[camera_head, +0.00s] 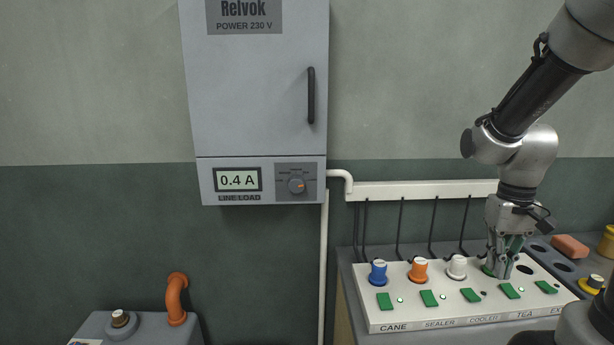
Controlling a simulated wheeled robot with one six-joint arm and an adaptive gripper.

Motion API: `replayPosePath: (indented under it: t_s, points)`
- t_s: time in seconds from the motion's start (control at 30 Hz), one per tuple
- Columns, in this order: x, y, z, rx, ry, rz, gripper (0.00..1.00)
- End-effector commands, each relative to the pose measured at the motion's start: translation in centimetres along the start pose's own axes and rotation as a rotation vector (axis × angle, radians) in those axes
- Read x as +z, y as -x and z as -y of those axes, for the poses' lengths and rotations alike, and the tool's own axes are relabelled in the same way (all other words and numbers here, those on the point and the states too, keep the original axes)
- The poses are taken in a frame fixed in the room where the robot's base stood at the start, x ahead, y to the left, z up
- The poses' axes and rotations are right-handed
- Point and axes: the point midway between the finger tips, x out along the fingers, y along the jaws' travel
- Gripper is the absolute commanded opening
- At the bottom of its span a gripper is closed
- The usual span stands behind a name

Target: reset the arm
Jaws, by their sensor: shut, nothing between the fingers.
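My gripper (498,268) is at the right of the camera view, pointing down. It is shut, with its fingertips low over the white panel (430,311), near the TEA position. Whether the fingertips touch the panel or the green part beside them, I cannot tell. My arm comes down to it from the upper right corner.
The panel carries a blue plug (378,272), an orange plug (418,270), a white plug (457,267) and several green switches (429,298). A grey cabinet (262,90) reading 0.4 A hangs on the wall. A pink block (570,246) lies right of my gripper.

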Motion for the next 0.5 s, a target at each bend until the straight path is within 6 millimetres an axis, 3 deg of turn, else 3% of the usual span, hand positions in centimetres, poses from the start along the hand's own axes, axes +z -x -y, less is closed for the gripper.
replayPosePath:
  t_s: [0.1, 0.3, 0.5]
  points:
    - [3.0, 3.5, 0.7, 0.003, -0.001, -0.080, 0.00]
    - [7.5, 7.9, 1.7, 0.001, 0.020, -0.253, 0.00]
    - [9.3, 10.6, 2.2, -0.005, 0.050, -0.413, 0.00]
